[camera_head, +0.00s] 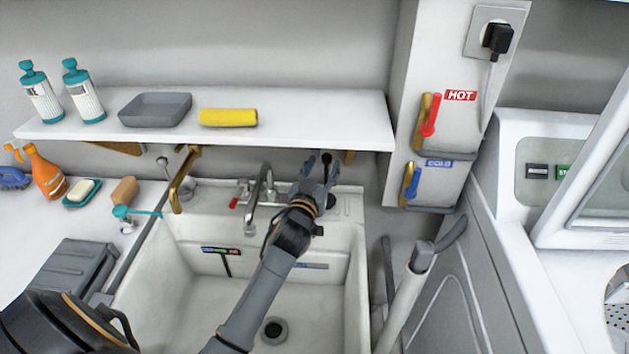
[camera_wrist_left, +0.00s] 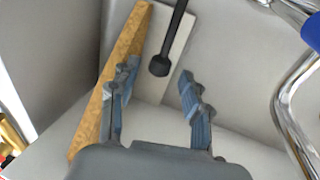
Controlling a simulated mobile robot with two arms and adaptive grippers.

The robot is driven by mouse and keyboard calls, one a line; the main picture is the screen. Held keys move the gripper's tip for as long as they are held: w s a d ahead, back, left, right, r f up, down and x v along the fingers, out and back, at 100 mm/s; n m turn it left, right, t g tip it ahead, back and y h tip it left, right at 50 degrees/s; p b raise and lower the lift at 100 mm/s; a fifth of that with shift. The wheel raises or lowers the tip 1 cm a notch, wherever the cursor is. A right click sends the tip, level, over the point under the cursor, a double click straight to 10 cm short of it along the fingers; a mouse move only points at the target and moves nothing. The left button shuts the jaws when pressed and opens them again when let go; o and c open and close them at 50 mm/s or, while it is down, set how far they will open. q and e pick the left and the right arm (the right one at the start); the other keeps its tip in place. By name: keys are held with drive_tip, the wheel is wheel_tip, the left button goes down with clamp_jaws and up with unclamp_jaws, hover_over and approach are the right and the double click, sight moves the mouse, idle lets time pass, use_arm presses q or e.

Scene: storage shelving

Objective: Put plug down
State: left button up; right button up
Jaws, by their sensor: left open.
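A dark rod with a rounded knob (camera_wrist_left: 160,66) shows in the left wrist view, between and just beyond the fingertips. In the head view the dark knob (camera_head: 327,157) stands at the back of the sink, under the shelf edge. My left gripper (camera_head: 318,172) reaches over the sink to it. In the left wrist view the gripper (camera_wrist_left: 158,86) is open, with a finger on each side and clear space around the knob. The white sink (camera_head: 200,290) has a dark round drain (camera_head: 274,329) in its floor; I cannot tell whether a plug closes it. My right gripper is out of view.
The chrome tap (camera_head: 265,188) is just left of the gripper. The white shelf (camera_head: 300,120) overhangs from behind, with a wooden bracket (camera_wrist_left: 112,80) close to one finger. A grey-handled lever (camera_head: 422,258) stands right of the sink.

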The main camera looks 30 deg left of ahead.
use_arm(q)
drive_tip(key=p+v, duration=0.1)
drive_tip(key=v, duration=0.8)
drive_tip(key=shift+p, duration=0.35)
